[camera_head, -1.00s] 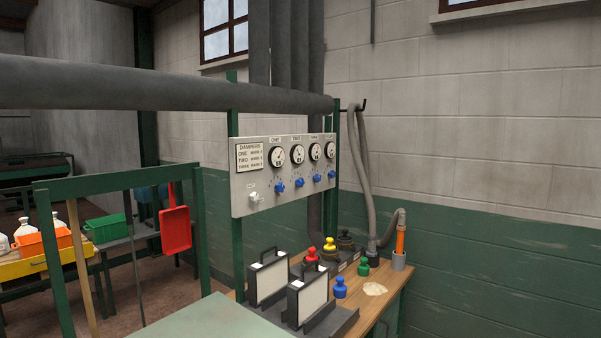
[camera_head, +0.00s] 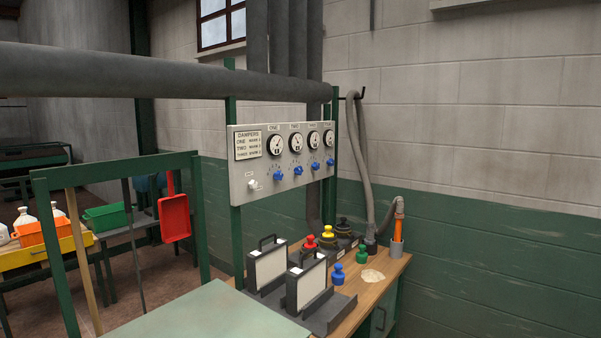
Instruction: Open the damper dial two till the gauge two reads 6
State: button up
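A grey damper panel (camera_head: 242,190) hangs between green posts, with a row of round gauges and blue dials below them. Gauge two (camera_head: 296,142) is the second from the left, with a white face and dark rim; its reading is too small to tell. Damper dial two (camera_head: 298,170) is the blue knob under it. Gauge one (camera_head: 275,145) and its blue dial (camera_head: 278,175) are to the left. A placard (camera_head: 248,145) headed DAMPERS is on the panel's left. My gripper is not in view.
Below the panel, a wooden bench (camera_head: 378,287) holds two framed filter-like panels (camera_head: 267,268), coloured knobbed stoppers including a blue one (camera_head: 338,275), and a grey hose (camera_head: 355,150). A green tabletop (camera_head: 205,318) is in front. A thick grey duct (camera_head: 150,77) crosses above.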

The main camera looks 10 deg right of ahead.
aim_at(298, 170)
jog(key=i+l+u, duration=0.1)
jog(key=i+l, duration=0.3)
jog(key=i, duration=0.15)
jog(key=i+l+u, duration=0.1)
jog(key=i+l, duration=0.3)
jog(key=i, duration=0.15)
jog(key=k+l, duration=0.15)
jog(key=i+j, duration=0.15)
